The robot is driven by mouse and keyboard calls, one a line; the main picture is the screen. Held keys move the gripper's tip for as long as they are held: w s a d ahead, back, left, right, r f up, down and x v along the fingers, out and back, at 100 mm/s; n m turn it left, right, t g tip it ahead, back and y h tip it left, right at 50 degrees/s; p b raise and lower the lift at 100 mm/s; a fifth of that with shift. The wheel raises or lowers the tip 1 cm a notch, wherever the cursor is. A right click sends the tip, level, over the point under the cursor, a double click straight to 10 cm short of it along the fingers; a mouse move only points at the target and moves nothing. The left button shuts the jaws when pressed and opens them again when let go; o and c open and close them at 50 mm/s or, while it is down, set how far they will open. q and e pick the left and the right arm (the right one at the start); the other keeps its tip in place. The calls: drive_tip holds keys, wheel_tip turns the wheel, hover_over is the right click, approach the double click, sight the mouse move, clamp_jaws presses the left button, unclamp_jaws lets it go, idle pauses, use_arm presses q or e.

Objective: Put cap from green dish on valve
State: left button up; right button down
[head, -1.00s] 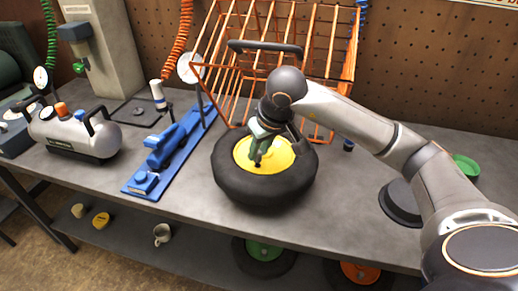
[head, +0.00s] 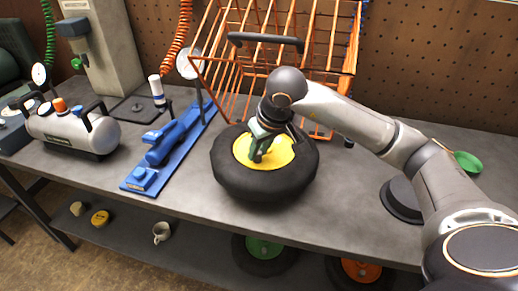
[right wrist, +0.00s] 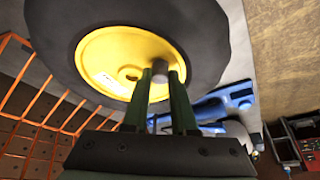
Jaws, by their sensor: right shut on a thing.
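A black tyre (head: 235,182) with a yellow hub (head: 283,155) lies flat on the bench. My right gripper (head: 256,157) points down over the hub. In the right wrist view, its two green fingers (right wrist: 161,95) are shut on a small grey cylindrical cap (right wrist: 160,72), close to the yellow hub (right wrist: 100,50). I cannot tell whether the cap touches the valve, which I cannot make out apart from the fingers and cap. The green dish (head: 467,162) is at the right end of the bench, partly behind my right arm. My left gripper is not in view.
An orange wire basket (head: 318,40) stands behind the tyre. A blue tool (head: 160,160) and a grey air tank (head: 75,130) are to the left. A dark round base (head: 400,199) is to the right. The bench front is clear.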

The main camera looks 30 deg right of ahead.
drive_tip(key=shift+f, duration=0.1)
drive_tip(key=shift+c, duration=1.6)
unclamp_jaws()
drive_tip(key=shift+r, duration=0.2)
drive_tip(key=shift+r+p, duration=2.75)
drive_tip(key=shift+r, duration=0.9)
